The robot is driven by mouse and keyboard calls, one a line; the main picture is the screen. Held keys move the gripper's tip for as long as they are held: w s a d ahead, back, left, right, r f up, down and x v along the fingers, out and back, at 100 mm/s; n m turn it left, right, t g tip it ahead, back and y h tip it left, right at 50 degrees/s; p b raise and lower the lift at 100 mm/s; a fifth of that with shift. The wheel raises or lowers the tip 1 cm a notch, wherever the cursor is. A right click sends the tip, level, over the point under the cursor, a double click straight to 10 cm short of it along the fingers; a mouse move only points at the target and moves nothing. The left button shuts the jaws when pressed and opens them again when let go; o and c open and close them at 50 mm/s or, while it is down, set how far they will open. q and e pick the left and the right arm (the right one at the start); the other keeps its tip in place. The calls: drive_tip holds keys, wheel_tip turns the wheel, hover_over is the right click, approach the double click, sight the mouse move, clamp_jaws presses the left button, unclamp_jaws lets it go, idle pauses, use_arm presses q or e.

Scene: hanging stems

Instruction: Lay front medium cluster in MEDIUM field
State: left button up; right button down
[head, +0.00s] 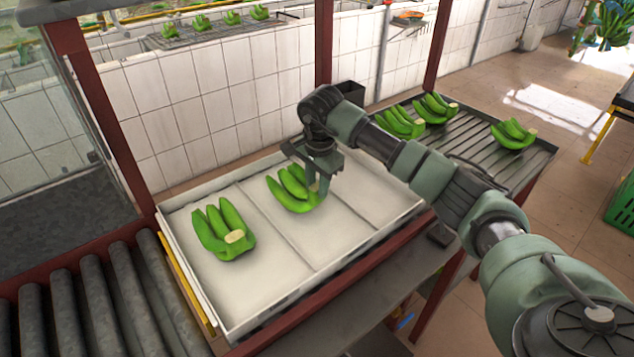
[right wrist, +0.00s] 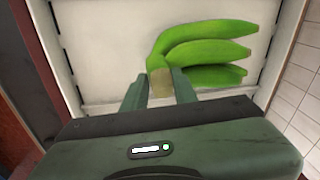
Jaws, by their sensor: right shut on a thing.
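My right gripper (head: 317,176) is shut on the pale crown of a green banana cluster (head: 290,194). The cluster is in or just over the middle field of the white tray (head: 355,248); I cannot tell whether it touches the floor. In the right wrist view, the fingers (right wrist: 160,88) stand on either side of the crown, and the cluster's fingers (right wrist: 215,50) point away to the right. Another green cluster (head: 222,228) lies in the tray's left field. The right field (head: 370,195) looks empty. My left gripper is not in view.
A slatted dark table (head: 470,150) at the right bears three clusters, one of them (head: 513,134) apart at its right. Rollers (head: 95,300) lie at the lower left. A tiled wall (head: 220,110) and red posts (head: 325,40) stand behind the tray.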

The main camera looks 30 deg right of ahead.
drive_tip(key=shift+r, duration=0.15)
drive_tip(key=shift+f, duration=0.45)
idle(0.3)
drive_tip(key=c, duration=1)
unclamp_jaws()
drive_tip(key=shift+c, duration=0.2)
